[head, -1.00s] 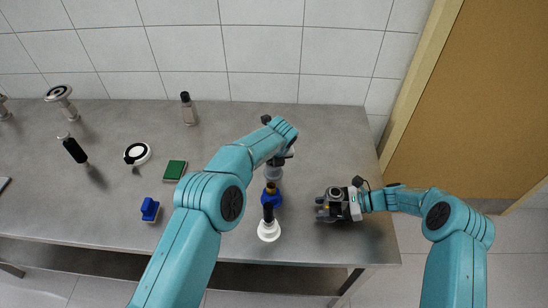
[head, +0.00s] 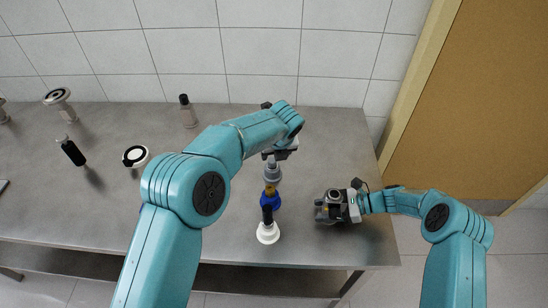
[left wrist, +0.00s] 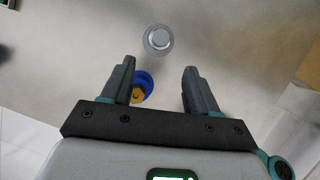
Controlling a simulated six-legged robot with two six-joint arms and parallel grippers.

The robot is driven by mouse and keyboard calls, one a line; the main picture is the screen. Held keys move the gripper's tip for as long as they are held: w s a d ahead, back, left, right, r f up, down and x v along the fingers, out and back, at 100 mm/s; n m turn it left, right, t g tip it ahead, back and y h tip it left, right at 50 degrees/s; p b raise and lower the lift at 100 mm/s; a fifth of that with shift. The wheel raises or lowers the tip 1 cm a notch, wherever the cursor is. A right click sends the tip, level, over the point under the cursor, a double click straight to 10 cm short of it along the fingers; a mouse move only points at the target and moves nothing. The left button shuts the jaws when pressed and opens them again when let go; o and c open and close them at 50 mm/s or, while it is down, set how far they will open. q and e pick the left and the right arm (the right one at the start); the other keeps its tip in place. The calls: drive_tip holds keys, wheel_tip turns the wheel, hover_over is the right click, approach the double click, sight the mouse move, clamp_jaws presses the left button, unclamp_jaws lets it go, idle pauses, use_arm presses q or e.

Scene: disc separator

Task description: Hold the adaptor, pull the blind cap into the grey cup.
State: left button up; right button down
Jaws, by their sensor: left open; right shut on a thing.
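My right gripper (head: 325,210) is shut on a small grey round part, apparently the adaptor (head: 335,195), above the right side of the table. The blind cap cannot be told apart there. The grey cup (head: 272,175) stands upright at the middle of the table. It also shows in the left wrist view (left wrist: 158,40) as a pale ring with a round centre, beyond the fingertips. My left gripper (head: 276,156) is over the table, just behind the cup in the head view.
A blue piece with a brass top (head: 270,199) stands in front of the cup, and a white-based black-handled tool (head: 268,232) nearer the front edge. Bottles (head: 188,112) and a white disc (head: 135,156) are farther left. Table between cup and right gripper is clear.

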drive_tip(key=shift+f, duration=0.15)
drive_tip(key=c, duration=0.8)
unclamp_jaws()
drive_tip(key=o, duration=0.8)
drive_tip(key=shift+w, duration=0.15)
use_arm(q)
wheel_tip(320, 180, up, 6)
drive_tip(key=shift+s, duration=0.4)
drive_tip(key=shift+d, duration=0.1)
drive_tip(key=shift+s, duration=0.1)
